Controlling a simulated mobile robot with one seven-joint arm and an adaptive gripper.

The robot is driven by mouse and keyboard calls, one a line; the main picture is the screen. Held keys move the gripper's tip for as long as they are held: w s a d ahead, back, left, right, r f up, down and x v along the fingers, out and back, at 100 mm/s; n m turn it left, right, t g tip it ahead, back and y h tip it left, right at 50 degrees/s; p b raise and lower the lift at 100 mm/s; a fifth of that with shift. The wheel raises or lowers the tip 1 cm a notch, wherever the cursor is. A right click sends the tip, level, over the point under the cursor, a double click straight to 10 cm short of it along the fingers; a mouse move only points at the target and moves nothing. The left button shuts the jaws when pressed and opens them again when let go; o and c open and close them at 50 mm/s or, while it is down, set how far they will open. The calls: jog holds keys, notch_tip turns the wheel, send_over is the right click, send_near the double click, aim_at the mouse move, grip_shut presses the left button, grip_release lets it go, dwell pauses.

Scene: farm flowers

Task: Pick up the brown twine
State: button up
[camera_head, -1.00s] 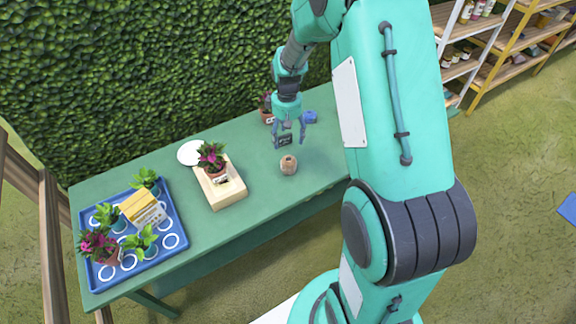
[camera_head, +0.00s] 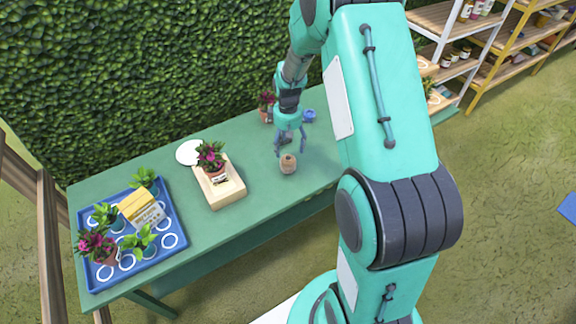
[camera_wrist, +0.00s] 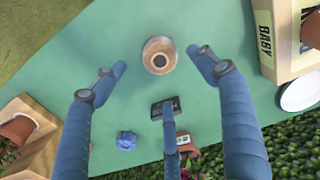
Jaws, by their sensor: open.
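The brown twine (camera_head: 288,164) is a small tan spool standing upright on the green table, right of the wooden crate. In the wrist view the twine (camera_wrist: 159,55) shows from above with a dark hole in its middle, near the top and between the fingertips' lines. My gripper (camera_head: 290,153) is open and empty, just above and behind the twine in the head view.
A wooden crate (camera_head: 229,196) with a pink-flowered pot (camera_head: 213,165) stands left of the twine. A blue tray (camera_head: 165,254) of plants is further left. A blue object (camera_head: 309,116), a dark item (camera_wrist: 172,108) and a flower pot (camera_head: 266,107) lie behind.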

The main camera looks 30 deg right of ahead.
aim_at(288, 158)
notch_tip(288, 158, down, 5)
jog(key=shift+r+b, duration=0.15)
jog(key=shift+b, duration=0.25)
jog(key=shift+s+f+b, duration=0.1)
jog(key=shift+f+b, duration=0.75)
jog(key=shift+f, duration=1.8)
jog(key=c, duration=1.3)
jog(key=shift+r, duration=0.2)
